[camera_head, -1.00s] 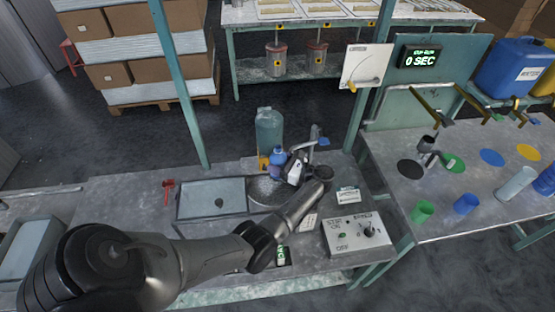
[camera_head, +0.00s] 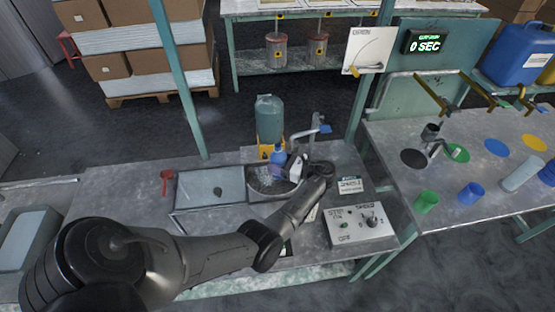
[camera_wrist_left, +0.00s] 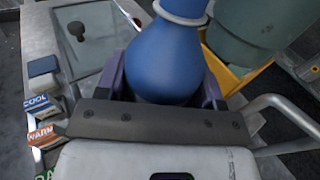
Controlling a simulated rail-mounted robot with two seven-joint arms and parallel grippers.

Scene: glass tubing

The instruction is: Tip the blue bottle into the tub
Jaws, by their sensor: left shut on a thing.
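My right gripper is in no view.
A large teal jar (camera_head: 269,117) on a yellow stand (camera_head: 268,145) is close behind the bottle. A control box (camera_head: 361,223) is at front right. A red-handled item (camera_head: 166,182) lies left of the tub.

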